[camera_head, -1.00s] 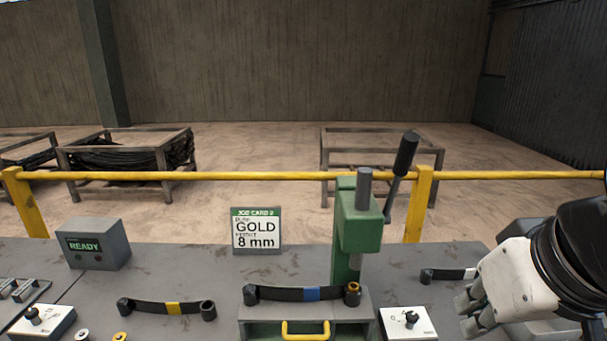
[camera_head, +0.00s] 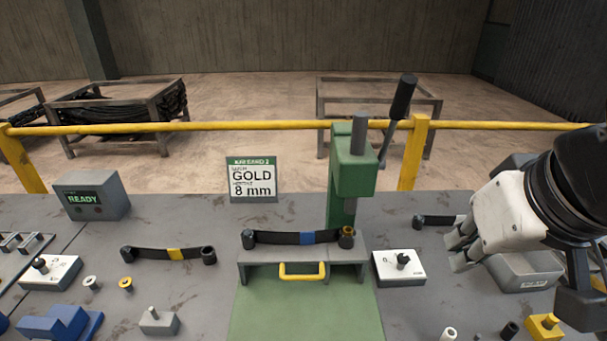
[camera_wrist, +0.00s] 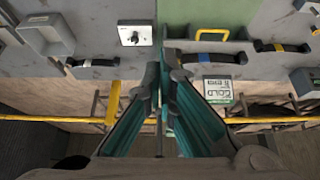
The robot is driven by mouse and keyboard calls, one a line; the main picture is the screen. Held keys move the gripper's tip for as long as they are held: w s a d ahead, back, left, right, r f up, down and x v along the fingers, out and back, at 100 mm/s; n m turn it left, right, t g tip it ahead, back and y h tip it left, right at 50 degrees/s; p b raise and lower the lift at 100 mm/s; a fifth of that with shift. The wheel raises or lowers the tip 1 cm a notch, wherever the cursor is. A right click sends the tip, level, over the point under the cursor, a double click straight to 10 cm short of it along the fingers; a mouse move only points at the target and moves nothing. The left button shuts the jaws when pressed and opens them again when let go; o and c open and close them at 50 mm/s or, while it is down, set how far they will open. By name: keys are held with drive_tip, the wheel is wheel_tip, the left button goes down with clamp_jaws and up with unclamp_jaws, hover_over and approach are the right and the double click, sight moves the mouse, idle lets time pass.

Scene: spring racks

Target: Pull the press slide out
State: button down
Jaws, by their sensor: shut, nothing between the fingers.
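The press slide is a grey block (camera_head: 258,254) at the foot of the green press (camera_head: 353,172). It has a yellow U-shaped handle (camera_head: 302,278) on its front. A dark spring with a blue band (camera_head: 290,238) lies across its top, with a gold bushing at its right end. My gripper (camera_head: 456,253) is shut and empty at the right, over the bench, well apart from the handle. In the wrist view, my fingers (camera_wrist: 165,65) point towards the bench. The yellow handle also shows there (camera_wrist: 212,31), right of them.
A white switch box (camera_head: 400,268) stands between the slide and my gripper. A grey bin (camera_head: 528,272) lies below my wrist. A job card (camera_head: 252,180) reads GOLD, 8 mm. A yellow-banded spring (camera_head: 174,254) lies left. The green mat (camera_head: 300,318) before the handle is clear.

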idle(0.4)
drive_tip(key=c, duration=1.9)
unclamp_jaws()
drive_tip(key=shift+w, duration=0.1)
drive_tip(key=shift+o, duration=1.2)
drive_tip(key=shift+w+a+f, duration=0.1)
drive_tip(key=shift+w, duration=0.2)
drive_tip(key=n+g+b, duration=0.1)
drive_tip(key=n+g, duration=0.3)
drive_tip(key=n, duration=1.4)
hover_over(300, 277)
drive_tip(key=s, duration=0.3)
wheel_tip(300, 277, down, 18)
drive_tip(key=shift+t, duration=0.3)
drive_tip(key=w+f, duration=0.1)
drive_tip(key=f, duration=0.8)
drive_tip(key=w+f, duration=0.1)
drive_tip(key=f, duration=0.3)
drive_tip(key=shift+w+f, duration=0.15)
drive_tip(key=shift+w, duration=0.2)
clamp_jaws()
